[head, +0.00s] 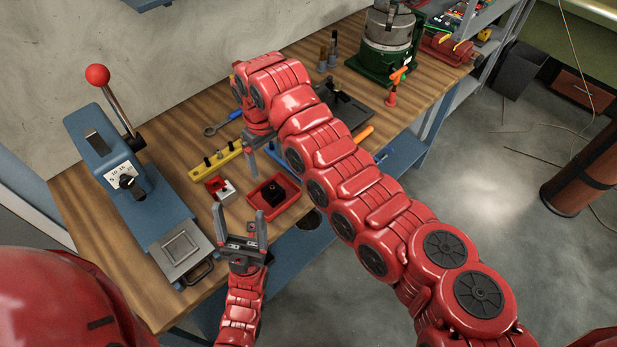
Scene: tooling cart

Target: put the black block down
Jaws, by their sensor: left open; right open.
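The black block (273,196) lies inside a shallow red tray (288,205) near the front edge of the wooden bench. My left gripper (240,215) is open and empty, its two fingers pointing up the picture, just left of and below the tray. My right gripper (261,154) is above the bench beyond the tray; its arm crosses from the lower right and hides part of it. It appears apart from the block.
A small red and white part (220,188) sits left of the tray. A yellow rack with pegs (217,162) lies behind it. A blue press with a red-knobbed lever (130,170) stands left. A green machine (385,45) stands at the back, with an orange-handled tool (393,90) nearby.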

